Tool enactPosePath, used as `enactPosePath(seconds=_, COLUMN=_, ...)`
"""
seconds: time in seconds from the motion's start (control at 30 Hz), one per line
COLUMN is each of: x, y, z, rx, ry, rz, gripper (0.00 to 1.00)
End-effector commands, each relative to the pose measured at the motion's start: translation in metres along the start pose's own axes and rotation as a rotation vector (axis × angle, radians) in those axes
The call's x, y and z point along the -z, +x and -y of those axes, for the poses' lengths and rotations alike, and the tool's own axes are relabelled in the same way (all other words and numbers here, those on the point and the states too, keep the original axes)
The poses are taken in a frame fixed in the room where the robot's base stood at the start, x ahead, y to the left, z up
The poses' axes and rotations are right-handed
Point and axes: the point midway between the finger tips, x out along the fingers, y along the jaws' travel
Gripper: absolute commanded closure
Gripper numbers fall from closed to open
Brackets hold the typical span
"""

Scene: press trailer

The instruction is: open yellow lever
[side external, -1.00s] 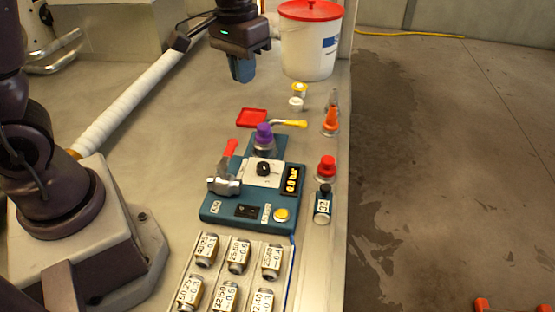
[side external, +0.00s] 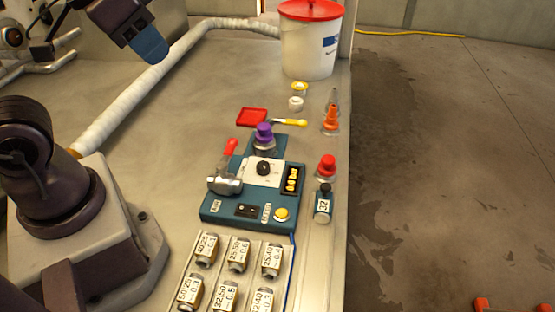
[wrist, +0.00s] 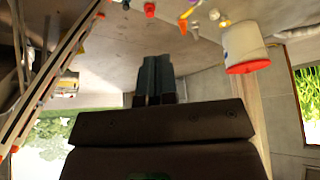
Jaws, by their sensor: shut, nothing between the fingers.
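The yellow lever (side external: 294,123) is a short yellow handle behind the purple knob (side external: 264,132) on the blue control panel (side external: 225,214). It points to the right in the side view, and its inner end is pale. My gripper (side external: 152,52) is high at the upper left, well apart from the lever and the panel. Its blue fingers are together and hold nothing; they also show closed in the wrist view (wrist: 154,72). In the wrist view the panel's parts are small at the top edge, too small to tell the lever surely.
A red-handled valve (side external: 228,160) stands on the panel's left. A red tray (side external: 252,117), an orange cone-shaped part (side external: 330,120) and a red knob (side external: 326,164) are nearby. A white bucket (side external: 308,50) stands behind. Several labelled fittings (side external: 238,252) sit in front. A white wrapped pipe (side external: 120,105) crosses the left side.

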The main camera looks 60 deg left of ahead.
Motion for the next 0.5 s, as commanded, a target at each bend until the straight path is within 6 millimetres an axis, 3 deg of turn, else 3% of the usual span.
enactPosePath(seconds=0.17, x=-0.001, y=0.005, z=-0.005, rx=-0.012, ry=0.021, rz=0.027, gripper=1.0)
enactPosePath(seconds=0.5, x=0.011, y=0.061, z=-0.019, rx=-0.059, ry=0.05, rz=0.269, gripper=1.0)
